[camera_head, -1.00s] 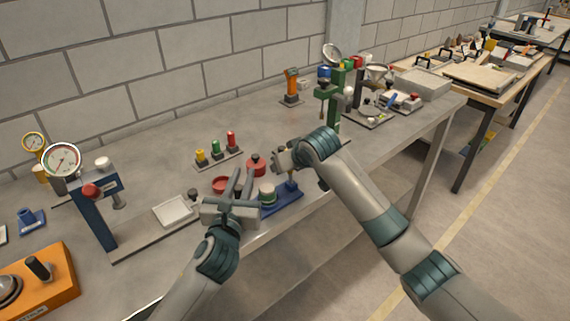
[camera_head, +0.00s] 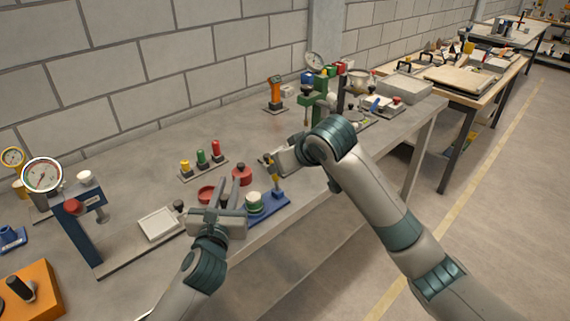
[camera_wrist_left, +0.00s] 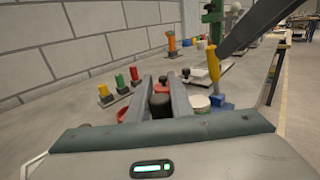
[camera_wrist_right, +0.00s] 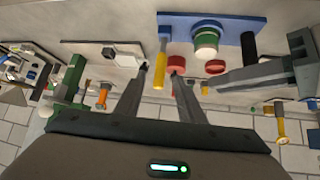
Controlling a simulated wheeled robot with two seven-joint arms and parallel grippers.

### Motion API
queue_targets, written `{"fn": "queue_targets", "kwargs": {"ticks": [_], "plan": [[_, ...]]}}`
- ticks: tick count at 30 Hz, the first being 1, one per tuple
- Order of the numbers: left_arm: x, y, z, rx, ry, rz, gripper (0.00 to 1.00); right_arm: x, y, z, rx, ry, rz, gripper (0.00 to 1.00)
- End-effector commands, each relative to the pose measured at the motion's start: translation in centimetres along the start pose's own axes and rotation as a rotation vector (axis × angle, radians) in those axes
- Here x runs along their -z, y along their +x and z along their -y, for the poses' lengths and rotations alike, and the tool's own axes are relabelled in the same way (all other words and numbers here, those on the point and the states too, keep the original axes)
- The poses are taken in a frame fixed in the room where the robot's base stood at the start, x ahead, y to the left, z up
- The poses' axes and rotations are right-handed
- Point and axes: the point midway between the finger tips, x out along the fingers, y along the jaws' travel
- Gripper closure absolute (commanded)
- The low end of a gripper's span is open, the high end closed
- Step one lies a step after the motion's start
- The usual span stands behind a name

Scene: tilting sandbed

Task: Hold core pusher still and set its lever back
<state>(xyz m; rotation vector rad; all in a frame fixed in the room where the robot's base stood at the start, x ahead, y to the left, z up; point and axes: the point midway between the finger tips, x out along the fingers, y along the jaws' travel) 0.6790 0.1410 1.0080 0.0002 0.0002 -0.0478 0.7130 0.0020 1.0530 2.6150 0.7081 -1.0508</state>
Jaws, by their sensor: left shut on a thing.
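The core pusher has a blue base (camera_head: 275,207), a green-and-white round piece (camera_head: 254,202), a black upright handle (camera_wrist_right: 249,43) and a yellow lever (camera_head: 275,184). My left gripper (camera_head: 228,184) is shut on the black handle, which shows between its fingers in the left wrist view (camera_wrist_left: 160,105). My right gripper (camera_wrist_right: 160,70) is open at the yellow lever. In the right wrist view the yellow lever (camera_wrist_right: 161,42) reaches between its fingertips, with gaps on both sides. In the left wrist view the lever (camera_wrist_left: 213,62) stands upright.
A red bowl (camera_head: 207,194) and a red knobbed piece (camera_head: 242,175) sit close behind the pusher. A stand with yellow, green and red pegs (camera_head: 203,168) is further back. A blue gauge press (camera_head: 82,235) stands left, a green press (camera_head: 320,105) right. The bench's front edge is close.

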Motion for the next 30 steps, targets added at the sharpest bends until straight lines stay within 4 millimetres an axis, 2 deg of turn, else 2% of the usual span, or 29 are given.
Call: {"fn": "queue_targets", "kwargs": {"ticks": [3, 11, 12, 15, 25, 30], "plan": [[0.0, 0.0, 0.0, 0.000, 0.000, 0.000, 1.00, 0.0, -0.6, 0.0, 0.000, 0.000, 0.000, 0.64], [0.0, 0.0, 0.0, 0.000, 0.000, 0.000, 1.00, 0.0, -0.7, 0.0, 0.000, 0.000, 0.000, 0.64], [0.0, 0.0, 0.0, 0.000, 0.000, 0.000, 0.78, 0.0, -0.7, 0.0, 0.000, 0.000, 0.000, 0.64], [0.0, 0.0, 0.0, 0.000, 0.000, 0.000, 0.58, 0.0, -0.7, 0.0, 0.000, 0.000, 0.000, 0.64], [0.0, -0.1, 0.0, 0.000, 0.000, 0.000, 0.58, 0.0, -0.7, 0.0, 0.000, 0.000, 0.000, 0.64], [0.0, -1.0, 0.0, 0.000, 0.000, 0.000, 0.58, 0.0, -0.7, 0.0, 0.000, 0.000, 0.000, 0.64]]}}
